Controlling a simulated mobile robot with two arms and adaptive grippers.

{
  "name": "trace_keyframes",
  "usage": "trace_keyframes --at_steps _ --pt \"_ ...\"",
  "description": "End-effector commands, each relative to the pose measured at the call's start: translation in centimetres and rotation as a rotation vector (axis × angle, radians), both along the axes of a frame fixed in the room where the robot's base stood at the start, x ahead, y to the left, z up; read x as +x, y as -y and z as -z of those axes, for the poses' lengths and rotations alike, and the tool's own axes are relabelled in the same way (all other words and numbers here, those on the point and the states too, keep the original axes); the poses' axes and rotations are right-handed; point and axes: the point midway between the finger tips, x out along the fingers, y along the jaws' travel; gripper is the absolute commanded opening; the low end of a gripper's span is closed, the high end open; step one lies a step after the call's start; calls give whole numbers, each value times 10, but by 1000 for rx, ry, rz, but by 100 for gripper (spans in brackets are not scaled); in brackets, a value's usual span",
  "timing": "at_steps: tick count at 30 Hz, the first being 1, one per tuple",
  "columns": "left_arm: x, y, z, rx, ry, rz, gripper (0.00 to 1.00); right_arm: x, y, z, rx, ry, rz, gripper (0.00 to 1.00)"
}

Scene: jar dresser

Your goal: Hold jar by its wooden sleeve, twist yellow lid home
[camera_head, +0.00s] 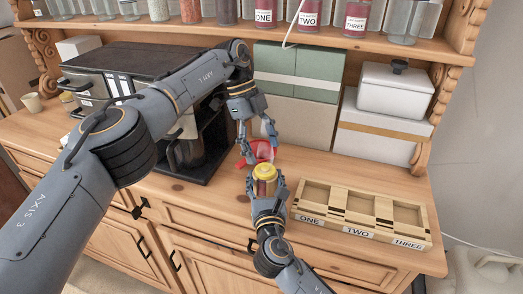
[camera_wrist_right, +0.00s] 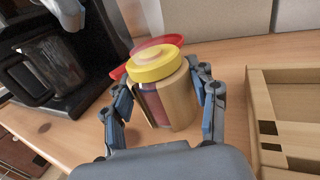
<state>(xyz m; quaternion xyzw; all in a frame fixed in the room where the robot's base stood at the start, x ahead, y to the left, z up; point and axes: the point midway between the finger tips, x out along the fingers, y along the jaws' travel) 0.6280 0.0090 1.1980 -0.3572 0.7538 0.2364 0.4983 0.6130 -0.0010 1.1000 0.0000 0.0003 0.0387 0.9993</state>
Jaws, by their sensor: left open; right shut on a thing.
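The jar stands in a wooden sleeve (camera_wrist_right: 180,108), with its dark red label showing through the sleeve's gap. The yellow lid (camera_head: 265,171) sits on the jar's mouth; it also shows in the right wrist view (camera_wrist_right: 158,66). I cannot tell how far it is screwed down. My right gripper (camera_head: 265,187) is shut on the wooden sleeve, one finger on each side below the lid (camera_wrist_right: 165,108). My left gripper (camera_head: 257,138) is open and empty, pointing down just above and behind the lid, apart from it.
A red item (camera_head: 262,151) lies behind the jar, partly hidden. A wooden tray (camera_head: 362,231) marked ONE, TWO, THREE stands to the right, its compartments empty. A black coffee machine (camera_head: 200,160) stands left. Boxes (camera_head: 375,130) line the back; labelled jars (camera_head: 310,14) stand on the shelf.

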Motion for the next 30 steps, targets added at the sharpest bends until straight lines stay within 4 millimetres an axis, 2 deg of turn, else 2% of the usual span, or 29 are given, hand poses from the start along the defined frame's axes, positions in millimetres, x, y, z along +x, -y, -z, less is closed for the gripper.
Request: trace_keyframes --at_steps 2,6,15,18,22,30 --pt "0 0 0 0 0 0 68 0 0 -1 0 1 0 0" --pt "-1 1 -3 17 41 76 68 0 0 -1 0 1 0 0" --pt "-7 8 -24 146 301 626 68 0 0 0 0 1 0 0" --pt "-7 9 -28 177 347 743 68 0 0 0 0 1 0 0" --pt "-7 9 -31 193 369 800 68 0 0 -1 0 1 0 0" --pt "-7 9 -30 192 367 798 68 0 0 -1 0 1 0 0"
